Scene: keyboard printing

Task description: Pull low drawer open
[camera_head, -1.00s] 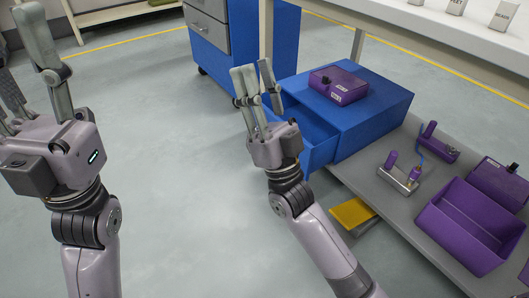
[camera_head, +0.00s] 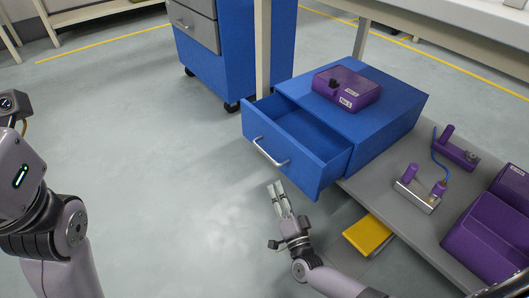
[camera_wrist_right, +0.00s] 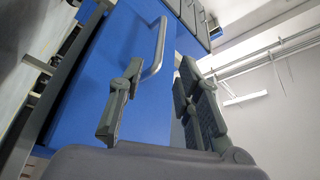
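The low drawer (camera_head: 300,155) of the small blue cabinet (camera_head: 385,115) stands pulled out, with its empty-looking inside visible from above. Its silver bar handle (camera_head: 271,155) is on the front face and also shows in the right wrist view (camera_wrist_right: 159,48). My right gripper (camera_head: 276,190) is just below and in front of the drawer front, apart from the handle. In the right wrist view its two fingers (camera_wrist_right: 158,90) are spread with nothing between them, the handle beyond them. Of my left arm only the wrist part shows at the left edge; its fingers are out of view.
A purple box (camera_head: 348,88) sits on the cabinet top. The grey shelf (camera_head: 400,222) holds purple-handled tools (camera_head: 418,190) and a purple bin (camera_head: 485,235). A yellow item (camera_head: 367,234) lies below the shelf edge. A wheeled blue cabinet (camera_head: 210,60) stands behind. The floor at left is clear.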

